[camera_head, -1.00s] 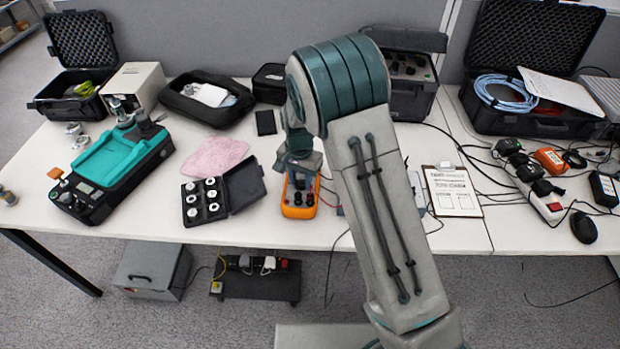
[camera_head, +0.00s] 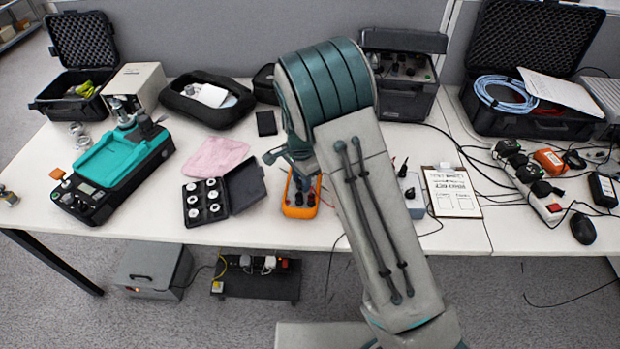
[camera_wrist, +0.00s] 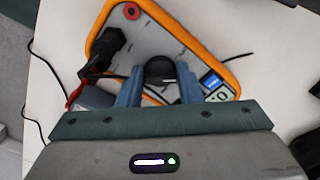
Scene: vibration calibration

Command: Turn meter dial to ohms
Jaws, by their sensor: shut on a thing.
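The orange-rimmed meter (camera_head: 300,208) lies on the table near its front edge, partly hidden by my arm in the head view. In the wrist view the meter (camera_wrist: 185,32) has a grey face, and its round black dial (camera_wrist: 160,70) sits between the fingers of my gripper (camera_wrist: 160,88). My gripper is shut on the dial from both sides. Part of the meter's small display (camera_wrist: 214,86) shows to the right of the fingers. The dial's marked positions are too small or covered to read.
Black plugs (camera_wrist: 105,50) with a red lead stand in the meter's face left of the dial. A black case of round weights (camera_head: 205,202) lies left of the meter. A clipboard (camera_head: 452,192) and a light box (camera_head: 412,196) lie to the right.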

